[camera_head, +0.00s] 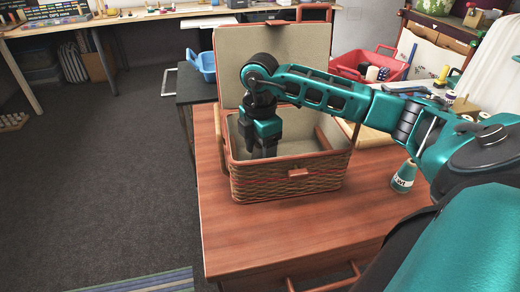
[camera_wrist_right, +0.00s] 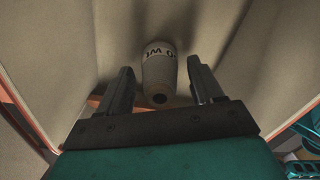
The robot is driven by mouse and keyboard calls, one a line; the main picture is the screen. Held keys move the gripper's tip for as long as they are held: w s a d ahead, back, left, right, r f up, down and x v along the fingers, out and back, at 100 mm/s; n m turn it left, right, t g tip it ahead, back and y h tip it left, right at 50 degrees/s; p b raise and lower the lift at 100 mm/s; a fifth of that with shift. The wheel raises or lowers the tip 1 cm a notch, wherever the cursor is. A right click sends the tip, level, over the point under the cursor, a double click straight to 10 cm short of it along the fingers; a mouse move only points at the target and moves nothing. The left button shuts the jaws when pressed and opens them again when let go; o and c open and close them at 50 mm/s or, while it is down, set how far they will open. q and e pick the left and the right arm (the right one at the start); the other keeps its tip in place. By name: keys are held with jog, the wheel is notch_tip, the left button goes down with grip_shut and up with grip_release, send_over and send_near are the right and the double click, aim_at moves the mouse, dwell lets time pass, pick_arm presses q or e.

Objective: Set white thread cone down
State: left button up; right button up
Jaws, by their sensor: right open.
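The white thread cone (camera_wrist_right: 159,72) shows in the right wrist view, between the two spread fingers of my right gripper (camera_wrist_right: 163,82). Its narrow end with a dark hole faces the camera, and dark lettering shows on its side. There is a gap between it and each finger. In the head view my right gripper (camera_head: 263,148) points down inside the open wicker basket (camera_head: 290,182), near its left side; the cone is hidden there. The basket stands on the wooden table with its lid (camera_head: 300,55) raised. My left gripper is not in view.
A teal-and-white thread cone (camera_head: 404,176) stands on the table right of the basket. A red bin (camera_head: 369,65) and a blue basket (camera_head: 205,66) are behind. The wooden table (camera_head: 300,228) is clear in front of the basket.

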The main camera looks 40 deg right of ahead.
notch_tip(320, 180, up, 12)
jog(key=p, duration=0.2)
jog(key=shift+r+p, duration=0.2)
jog(key=shift+p, duration=0.1)
dwell(0.5)
